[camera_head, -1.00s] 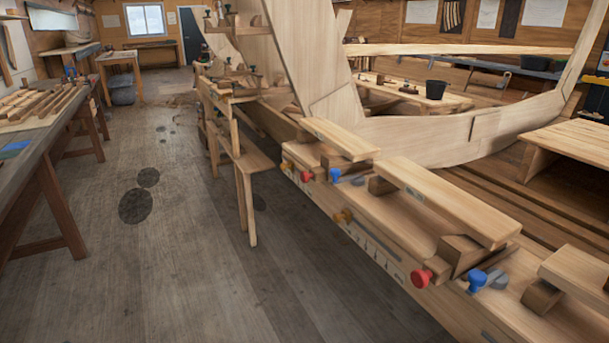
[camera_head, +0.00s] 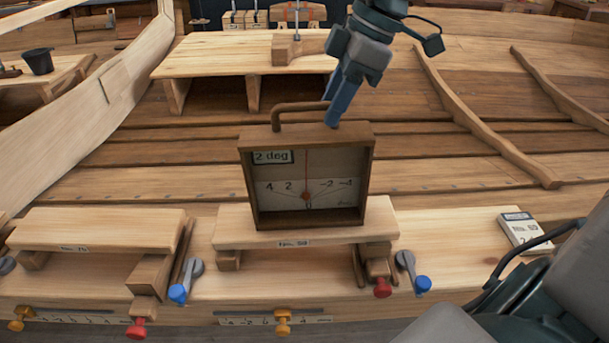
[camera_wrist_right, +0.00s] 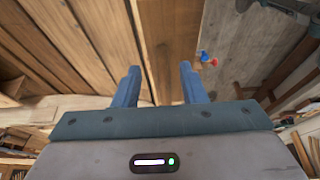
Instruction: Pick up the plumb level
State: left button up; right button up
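The plumb level (camera_head: 306,218) is a shallow wooden box with a pale dial, a red pointer and a "2 deg" label. It stands upright on a small wooden plank (camera_head: 228,222) in the head view. A bent brown handle (camera_head: 297,107) rises from its top. My right gripper (camera_head: 335,119) comes down from above, its blue fingers covering the handle's right end. Whether they straddle or touch the handle cannot be told. In the right wrist view my right gripper (camera_wrist_right: 158,83) has its fingers wide apart. My left gripper is not in view.
Another raised plank (camera_head: 100,228) lies to the left, with blue knobs (camera_head: 178,293) and red knobs (camera_head: 382,288) along the bench front. A labelled card block (camera_head: 522,230) lies to the right. My arm fills the lower right. A low wooden bench (camera_head: 215,62) stands behind.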

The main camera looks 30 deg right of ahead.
aim_at(318, 128)
jog(key=shift+w+f, duration=0.15)
jog(key=shift+f, duration=0.1)
jog(key=shift+w+a+f+p, duration=0.1)
jog(key=shift+a+f+p, duration=0.1)
jog(key=shift+p, duration=0.15)
jog(key=x, duration=0.1)
jog(key=p+x, duration=0.2)
jog(key=shift+s+a+f, duration=0.2)
jog(key=shift+a+f, duration=0.05)
jog(key=shift+a, duration=0.2)
jog(key=shift+w+f, duration=0.25)
jog(key=shift+f, duration=0.25)
jog(key=shift+s, duration=0.1)
jog(key=shift+c, duration=0.9)
grip_shut()
jog(key=shift+r, duration=0.1)
